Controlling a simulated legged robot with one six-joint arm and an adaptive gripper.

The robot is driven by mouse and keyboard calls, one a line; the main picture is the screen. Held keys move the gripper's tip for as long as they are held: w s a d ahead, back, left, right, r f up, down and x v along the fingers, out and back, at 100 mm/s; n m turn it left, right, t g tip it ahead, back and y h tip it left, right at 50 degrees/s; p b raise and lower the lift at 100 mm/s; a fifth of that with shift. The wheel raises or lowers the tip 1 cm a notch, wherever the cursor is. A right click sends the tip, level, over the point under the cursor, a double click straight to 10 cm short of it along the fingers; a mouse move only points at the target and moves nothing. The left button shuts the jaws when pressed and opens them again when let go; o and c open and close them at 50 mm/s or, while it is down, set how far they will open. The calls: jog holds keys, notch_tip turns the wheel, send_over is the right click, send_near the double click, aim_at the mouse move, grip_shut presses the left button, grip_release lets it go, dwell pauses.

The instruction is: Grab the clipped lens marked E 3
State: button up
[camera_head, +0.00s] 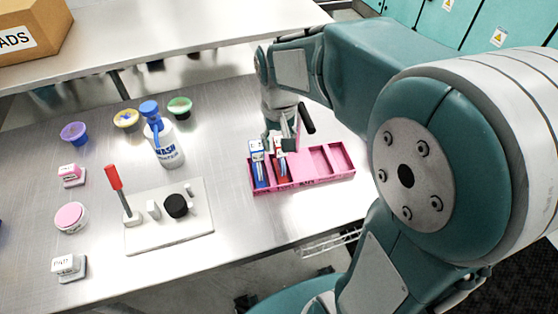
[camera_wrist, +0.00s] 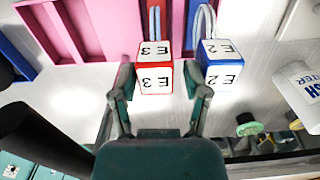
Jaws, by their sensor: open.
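The clipped lens marked E 3 is a white block with red edges (camera_wrist: 155,78), seen in the wrist view with its marking upside down. It stands in the pink tray (camera_head: 316,184), and its red part (camera_head: 281,174) shows below my gripper in the head view. My gripper (camera_wrist: 158,105) is open, its two fingers to either side of the E 3 block's near end. I cannot tell whether they touch it. A blue-edged block marked E 2 (camera_wrist: 221,65) stands close beside it, near one finger. In the head view my gripper (camera_head: 281,140) partly hides the E 3 block.
The tray's compartments on the right in the head view look empty. A wash bottle (camera_head: 165,146) stands left of the tray. A white plate with a red-handled lever (camera_head: 115,180) lies further left. Small cups and blocks stand along the table's left side.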

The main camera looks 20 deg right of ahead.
jog(key=shift+d+f, duration=0.15)
jog(key=shift+f, duration=0.55)
grip_shut()
